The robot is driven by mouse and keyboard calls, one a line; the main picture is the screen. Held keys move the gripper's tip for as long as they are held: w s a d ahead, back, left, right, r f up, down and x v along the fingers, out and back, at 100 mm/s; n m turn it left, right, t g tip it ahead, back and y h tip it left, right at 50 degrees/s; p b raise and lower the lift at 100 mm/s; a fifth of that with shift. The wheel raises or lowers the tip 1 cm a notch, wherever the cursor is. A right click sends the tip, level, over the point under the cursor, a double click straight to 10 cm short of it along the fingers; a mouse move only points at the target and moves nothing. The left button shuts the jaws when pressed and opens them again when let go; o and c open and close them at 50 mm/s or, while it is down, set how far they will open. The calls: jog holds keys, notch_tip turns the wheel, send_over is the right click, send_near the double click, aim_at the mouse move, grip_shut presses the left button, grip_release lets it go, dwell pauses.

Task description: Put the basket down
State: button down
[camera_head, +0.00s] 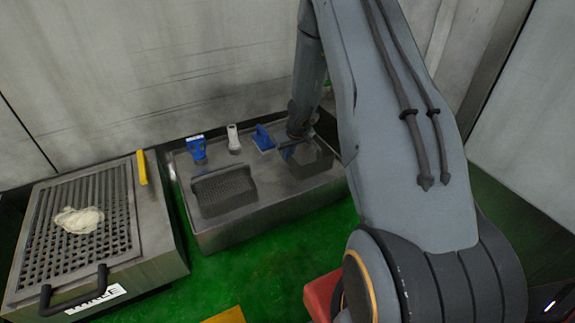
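A dark mesh basket (312,163) is at the right end of the grey metal table (275,207). My gripper (296,139) is at the back left rim of this basket, with my arm coming down from above. The fingers are too small and dark to tell whether they are open or shut on the rim. I cannot tell whether the basket touches the table or hangs just above it. A second dark mesh basket (223,190) is on the left part of the table, apart from my gripper.
Two blue items (197,148) (263,138) and a white cylinder (234,138) stand along the table's back. A grated metal box (150,262) with a pale lump (78,220), a yellow bar (142,168) and a dark handle is at left. A red object (322,296) is on the green floor.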

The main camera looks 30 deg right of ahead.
aim_at(287, 164)
jog(key=shift+f+b, duration=1.45)
jog(key=shift+f, duration=0.45)
jog(key=shift+f+b, duration=0.15)
jog(key=shift+b, duration=0.15)
jog(key=c, duration=2)
grip_release()
